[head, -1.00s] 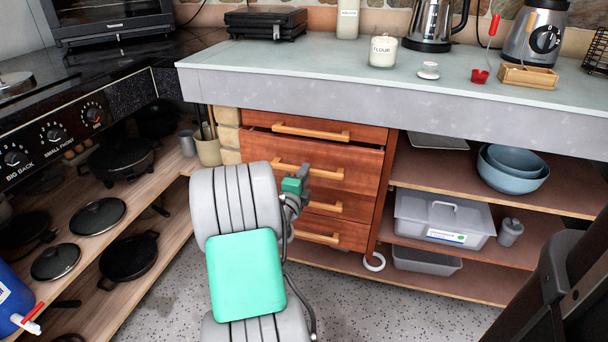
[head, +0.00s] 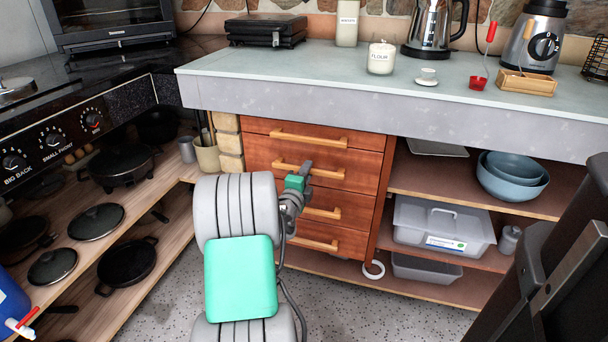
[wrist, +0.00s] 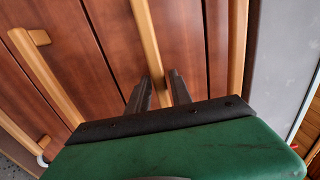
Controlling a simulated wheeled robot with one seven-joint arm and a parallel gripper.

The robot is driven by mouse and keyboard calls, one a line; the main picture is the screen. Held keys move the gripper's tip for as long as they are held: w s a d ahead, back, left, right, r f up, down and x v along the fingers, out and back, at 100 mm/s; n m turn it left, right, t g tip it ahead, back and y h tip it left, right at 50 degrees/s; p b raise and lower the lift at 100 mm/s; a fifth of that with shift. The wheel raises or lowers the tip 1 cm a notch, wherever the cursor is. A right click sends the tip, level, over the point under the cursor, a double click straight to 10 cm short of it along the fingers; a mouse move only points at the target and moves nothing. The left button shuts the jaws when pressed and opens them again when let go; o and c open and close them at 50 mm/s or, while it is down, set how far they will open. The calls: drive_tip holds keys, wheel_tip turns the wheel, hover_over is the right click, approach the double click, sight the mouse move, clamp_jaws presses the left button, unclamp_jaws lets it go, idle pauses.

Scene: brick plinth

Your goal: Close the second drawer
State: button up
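The brown wooden drawer unit has several stacked drawers with pale wooden bar handles. The second drawer from the top (head: 352,178) looks flush with the fronts around it. Part of the lower drawers is hidden behind my arm in the head view.
The grey countertop (head: 420,118) overhangs the drawers. Open shelves at the right hold blue bowls (head: 512,178) and a clear lidded box (head: 440,230). Low shelves with pans (head: 128,258) stand at the left. Speckled floor is free in front of the drawers.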

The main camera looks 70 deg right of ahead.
drive_tip(key=shift+o, duration=1.1)
drive_tip(key=shift+a, duration=0.1)
drive_tip(key=a, duration=0.7)
drive_tip(key=shift+s+a, duration=0.25)
drive_tip(key=shift+a, duration=0.15)
